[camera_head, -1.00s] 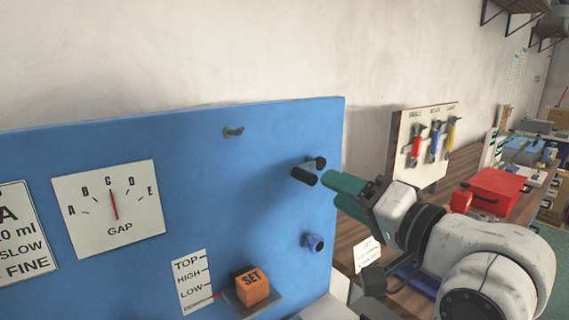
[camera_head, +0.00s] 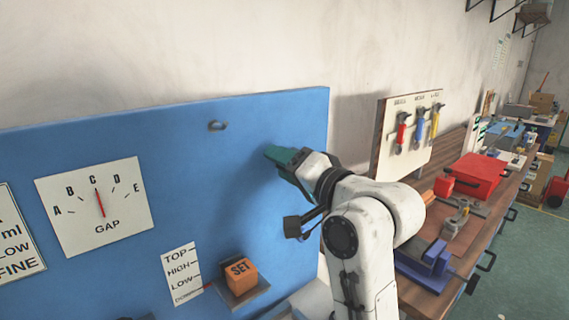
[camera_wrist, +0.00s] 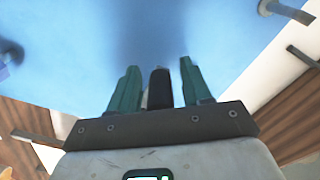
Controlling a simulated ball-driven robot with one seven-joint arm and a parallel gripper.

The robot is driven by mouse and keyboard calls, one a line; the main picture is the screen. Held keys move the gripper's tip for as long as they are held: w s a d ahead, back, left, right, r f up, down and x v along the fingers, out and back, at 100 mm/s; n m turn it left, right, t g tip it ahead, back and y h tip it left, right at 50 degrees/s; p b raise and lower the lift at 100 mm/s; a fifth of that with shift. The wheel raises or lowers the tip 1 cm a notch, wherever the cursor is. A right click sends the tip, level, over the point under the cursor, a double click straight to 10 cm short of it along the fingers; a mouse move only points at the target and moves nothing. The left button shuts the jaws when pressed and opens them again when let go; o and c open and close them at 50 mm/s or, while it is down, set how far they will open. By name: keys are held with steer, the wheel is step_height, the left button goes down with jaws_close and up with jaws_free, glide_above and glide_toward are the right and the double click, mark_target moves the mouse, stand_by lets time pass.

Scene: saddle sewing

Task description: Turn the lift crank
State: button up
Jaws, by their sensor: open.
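In the wrist view the black crank handle (camera_wrist: 159,88) stands between the two green fingers of my gripper (camera_wrist: 158,80). The fingers are open, one on each side of the handle, with a gap showing at the right; contact on the left is unclear. In the head view my gripper (camera_head: 279,163) is at the blue panel's right part and hides the crank. The orange SET block (camera_head: 240,277) sits on a small grey shelf beside the TOP/HIGH/LOW/DOWN scale (camera_head: 183,273). A red pointer is at DOWN.
A blue knob (camera_wrist: 8,55) shows in the wrist view. At right are a tool board (camera_head: 412,135) and red box (camera_head: 472,177).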

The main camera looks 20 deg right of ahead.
steer(key=shift+r, duration=0.2)
jaws_close()
stand_by(0.3)
